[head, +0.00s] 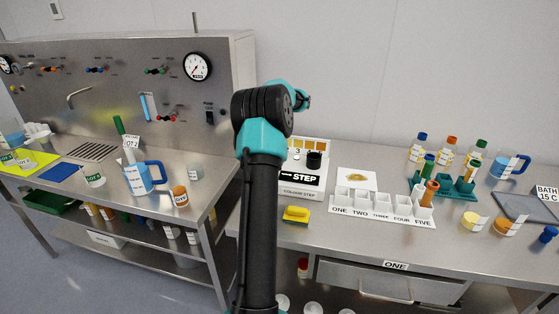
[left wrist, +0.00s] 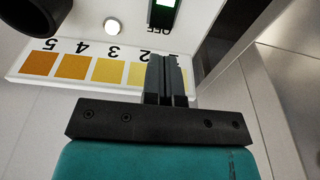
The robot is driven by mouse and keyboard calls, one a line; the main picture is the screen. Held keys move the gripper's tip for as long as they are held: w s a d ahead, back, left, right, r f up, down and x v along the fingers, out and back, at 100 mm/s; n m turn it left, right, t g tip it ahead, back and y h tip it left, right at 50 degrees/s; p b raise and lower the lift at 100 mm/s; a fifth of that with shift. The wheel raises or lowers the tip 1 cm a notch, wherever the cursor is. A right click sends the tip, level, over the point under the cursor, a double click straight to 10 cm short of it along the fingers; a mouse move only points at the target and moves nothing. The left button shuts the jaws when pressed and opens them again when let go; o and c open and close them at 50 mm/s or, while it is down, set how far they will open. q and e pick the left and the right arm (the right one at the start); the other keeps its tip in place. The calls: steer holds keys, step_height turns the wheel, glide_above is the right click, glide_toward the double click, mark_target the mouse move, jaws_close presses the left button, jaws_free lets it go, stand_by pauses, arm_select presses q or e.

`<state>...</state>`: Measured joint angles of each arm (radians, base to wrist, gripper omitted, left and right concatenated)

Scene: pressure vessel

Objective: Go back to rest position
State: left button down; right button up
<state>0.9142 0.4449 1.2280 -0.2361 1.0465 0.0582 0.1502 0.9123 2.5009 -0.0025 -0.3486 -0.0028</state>
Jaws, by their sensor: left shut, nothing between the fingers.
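One teal and black arm of mine rises through the middle of the head view, its wrist bent over near the colour step unit (head: 301,187). The gripper at its end is hidden there behind the arm. In the left wrist view my left gripper (left wrist: 167,78) has its dark fingers together with nothing between them. The numbered yellow-to-orange colour scale (left wrist: 75,66) lies beyond the fingertips, and a fingertip covers part of it. My right gripper is in neither view.
A blue jug (head: 139,181) stands on the left bench. A gauge panel (head: 120,85) backs that bench. Bottles stand at the right.

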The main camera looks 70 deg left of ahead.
arm_select(q)
steer(key=shift+r, duration=0.25)
stand_by(0.3)
